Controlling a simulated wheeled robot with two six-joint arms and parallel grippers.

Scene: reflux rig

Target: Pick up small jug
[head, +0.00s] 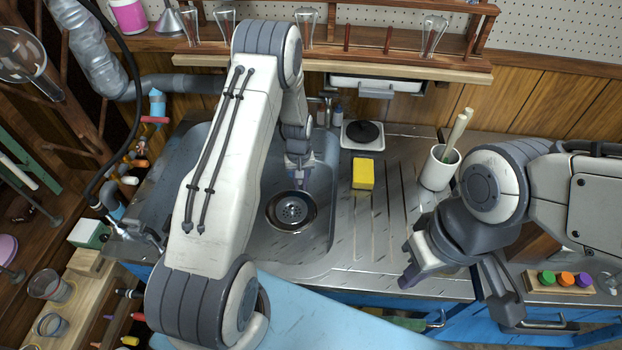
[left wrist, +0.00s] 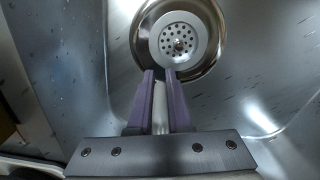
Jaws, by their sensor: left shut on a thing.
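My left gripper (head: 298,172) reaches down into the steel sink, just behind the drain (head: 291,210). In the left wrist view its purple fingers (left wrist: 160,98) are closed on a narrow pale thing (left wrist: 161,112). Only a strip of this thing shows between the fingers, so I cannot tell from its shape whether it is the small jug. No other thing in view is clearly a small jug. The drain also shows beyond the fingertips in the left wrist view (left wrist: 179,42). My right gripper (head: 455,294) is open and empty over the counter's front edge at the right.
A yellow sponge (head: 363,173) lies on the steel drainboard (head: 392,222). A white cup (head: 439,168) with sticks stands right of it. A white device with a black top (head: 362,134) is behind. Taps (head: 148,232) edge the sink's left side. The drainboard's middle is clear.

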